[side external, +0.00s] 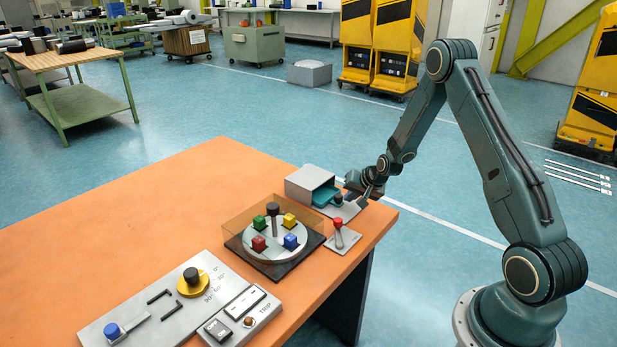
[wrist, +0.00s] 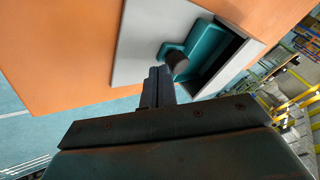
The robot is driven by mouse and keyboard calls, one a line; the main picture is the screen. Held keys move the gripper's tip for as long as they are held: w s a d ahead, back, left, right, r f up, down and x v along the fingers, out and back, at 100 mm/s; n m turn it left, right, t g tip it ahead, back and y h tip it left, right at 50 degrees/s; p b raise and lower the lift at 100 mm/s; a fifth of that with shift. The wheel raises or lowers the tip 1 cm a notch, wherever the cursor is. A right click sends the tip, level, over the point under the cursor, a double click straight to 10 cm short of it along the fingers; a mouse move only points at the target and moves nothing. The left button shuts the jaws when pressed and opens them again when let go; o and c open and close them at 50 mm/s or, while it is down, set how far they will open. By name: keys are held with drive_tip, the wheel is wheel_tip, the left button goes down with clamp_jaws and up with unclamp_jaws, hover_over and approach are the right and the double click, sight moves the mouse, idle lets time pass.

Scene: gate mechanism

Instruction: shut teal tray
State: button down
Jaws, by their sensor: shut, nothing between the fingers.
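The teal tray (side external: 325,196) sticks partly out of its grey housing (side external: 308,181) at the table's far right edge. My gripper (side external: 362,200) is shut and empty, low over the grey plate (side external: 345,211) on the knob side of the tray. In the wrist view my gripper's fingertips (wrist: 160,74) are just beside the knob. I cannot tell whether they touch it.
A red-knobbed lever (side external: 338,232) stands close in front of the tray. A clear-walled turntable (side external: 274,241) with coloured cubes is to its left. A control panel (side external: 180,305) lies at the near edge. The orange table's (side external: 150,215) left part is clear.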

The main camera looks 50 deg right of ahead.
sight(338, 194)
drive_tip(key=shift+w, duration=2.3)
drive_tip(key=shift+s+r, duration=0.1)
drive_tip(key=s, duration=0.1)
drive_tip(key=s+d, duration=0.2)
drive_tip(key=s, duration=0.1)
drive_tip(key=shift+r, duration=0.25)
drive_tip(key=v, duration=0.9)
drive_tip(key=shift+s, duration=0.2)
drive_tip(key=shift+a+r, duration=0.15)
